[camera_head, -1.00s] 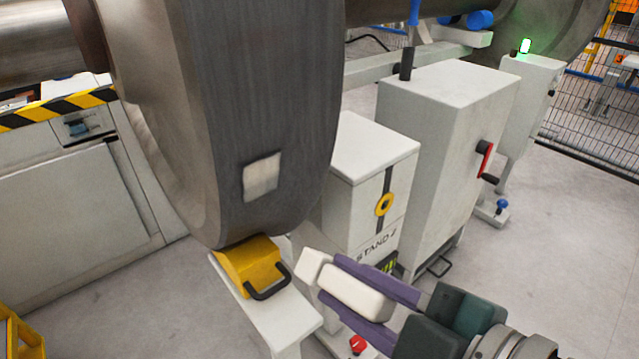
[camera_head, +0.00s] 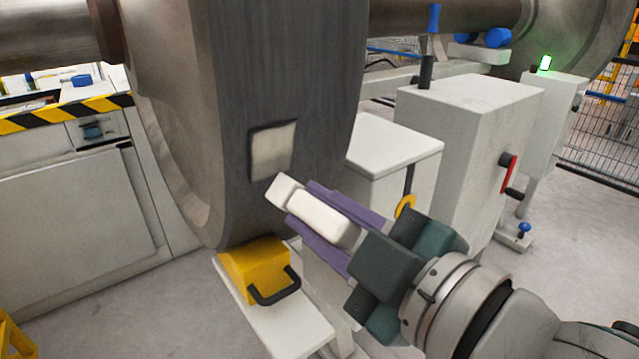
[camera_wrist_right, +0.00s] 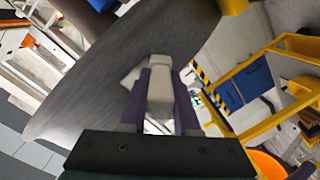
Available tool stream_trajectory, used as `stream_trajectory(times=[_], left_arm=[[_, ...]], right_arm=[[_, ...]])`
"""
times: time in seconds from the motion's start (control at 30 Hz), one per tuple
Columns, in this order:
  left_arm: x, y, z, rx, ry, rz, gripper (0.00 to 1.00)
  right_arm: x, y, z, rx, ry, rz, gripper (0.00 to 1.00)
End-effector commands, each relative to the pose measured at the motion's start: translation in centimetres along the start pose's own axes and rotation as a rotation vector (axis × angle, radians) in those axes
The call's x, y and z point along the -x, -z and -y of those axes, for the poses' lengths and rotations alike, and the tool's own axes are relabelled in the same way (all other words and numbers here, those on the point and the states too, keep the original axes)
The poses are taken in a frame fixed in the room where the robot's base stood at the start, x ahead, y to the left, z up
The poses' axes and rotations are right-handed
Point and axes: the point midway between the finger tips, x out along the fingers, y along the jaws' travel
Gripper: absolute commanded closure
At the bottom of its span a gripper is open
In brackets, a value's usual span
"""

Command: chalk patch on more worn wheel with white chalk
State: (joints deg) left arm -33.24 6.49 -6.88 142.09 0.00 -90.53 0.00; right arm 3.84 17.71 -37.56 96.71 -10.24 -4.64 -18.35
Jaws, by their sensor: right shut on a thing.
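A large dark grey steel wheel (camera_head: 290,90) fills the upper middle of the head view. On its tread is a pale square chalk patch (camera_head: 272,150). My right gripper (camera_head: 310,220) is shut on a white chalk block (camera_head: 318,217), held between its purple fingers. The chalk's front end is just below and right of the patch, close to the tread; I cannot tell whether it touches. In the right wrist view the chalk (camera_wrist_right: 159,90) points at the wheel tread (camera_wrist_right: 110,60), and a pale area shows just left of the chalk. My left gripper is out of view.
A yellow wheel chock (camera_head: 262,272) with a dark handle sits under the wheel on a pale rail. Pale cabinets (camera_head: 470,120) with a red-handled crank stand right of the wheel. A grey cabinet (camera_head: 80,200) stands left. Open floor lies front left.

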Motion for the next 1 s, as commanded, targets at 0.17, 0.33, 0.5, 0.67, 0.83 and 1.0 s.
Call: stream_trajectory(times=[0.17,0.33,0.5,0.67,0.83,1.0], left_arm=[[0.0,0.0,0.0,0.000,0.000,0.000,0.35],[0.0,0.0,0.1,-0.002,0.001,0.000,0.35],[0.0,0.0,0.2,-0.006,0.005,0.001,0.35],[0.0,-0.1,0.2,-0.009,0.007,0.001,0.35],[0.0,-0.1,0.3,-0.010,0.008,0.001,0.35],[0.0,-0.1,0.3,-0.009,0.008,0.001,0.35]], right_arm=[[0.0,0.0,0.0,0.000,0.000,0.000,1.00],[0.0,0.0,0.0,0.000,0.000,0.000,1.00],[-0.1,0.1,-0.1,0.000,0.000,0.000,1.00],[-0.4,0.1,-0.1,-0.001,0.000,0.000,1.00],[-0.8,0.2,-0.2,-0.001,0.000,0.000,1.00],[-1.1,0.3,-0.3,-0.001,0.000,0.000,1.00]])
